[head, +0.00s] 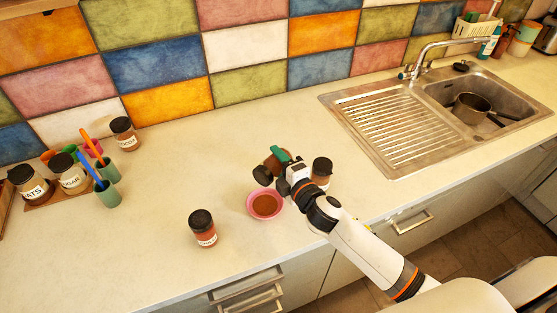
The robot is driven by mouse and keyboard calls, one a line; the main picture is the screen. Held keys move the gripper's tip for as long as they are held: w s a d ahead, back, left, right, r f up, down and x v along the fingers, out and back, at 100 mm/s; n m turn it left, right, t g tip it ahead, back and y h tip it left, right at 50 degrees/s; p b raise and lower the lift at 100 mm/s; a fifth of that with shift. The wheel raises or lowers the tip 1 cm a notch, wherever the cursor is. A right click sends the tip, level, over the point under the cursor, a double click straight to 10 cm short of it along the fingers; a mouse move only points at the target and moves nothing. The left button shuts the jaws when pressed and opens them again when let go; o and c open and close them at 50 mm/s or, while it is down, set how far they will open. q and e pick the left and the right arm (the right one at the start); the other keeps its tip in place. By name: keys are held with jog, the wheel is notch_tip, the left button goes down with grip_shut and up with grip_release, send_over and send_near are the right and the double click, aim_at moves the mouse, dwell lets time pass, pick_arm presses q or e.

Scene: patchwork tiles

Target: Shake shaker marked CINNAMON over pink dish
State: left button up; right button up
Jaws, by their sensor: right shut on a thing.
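The pink dish (250,211) stands on the counter near its front edge, with brown powder (265,205) in it. My right gripper (277,165) is shut on a dark-capped shaker (263,175) above the dish's far side. The shaker looks tilted, its cap toward the lower left. My gripper hides most of it and no label on it can be read. A second dark-capped shaker (322,168) stands just right of my gripper, its label out of sight. A third (203,229) stands left of the dish, its label too small to read. My left gripper is out of view.
A jar marked COCOA (125,134), a green cup with pens (108,195) and other jars (30,184) stand at the left. A sink with a pot (470,108) is at the right.

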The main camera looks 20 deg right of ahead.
notch_tip(320, 180, down, 2)
jog(key=shift+w+d+b, duration=0.1)
jog(key=shift+d+b, duration=0.05)
jog(key=shift+b, duration=1.05)
jog(key=shift+w+d+f+b, duration=0.15)
jog(key=shift+d+f+b, duration=0.05)
jog(key=shift+f+b, duration=0.2)
jog(key=r+m+p, duration=0.1)
jog(key=p, duration=0.2)
jog(key=shift+a+r+g, duration=0.1)
jog(key=shift+g, duration=0.3)
jog(key=shift+s+a+r+m+g+p, duration=0.1)
jog(key=shift+s+m+g+p, duration=0.05)
jog(key=shift+m+p, duration=0.3)
jog(key=shift+s+a+m+g+p, duration=0.15)
jog(key=shift+m+p, duration=0.15)
jog(key=shift+m, duration=0.25)
jog(key=shift+m+g+y+p, duration=0.3)
jog(key=shift+m+g+p, duration=0.1)
jog(key=shift+m, duration=0.4)
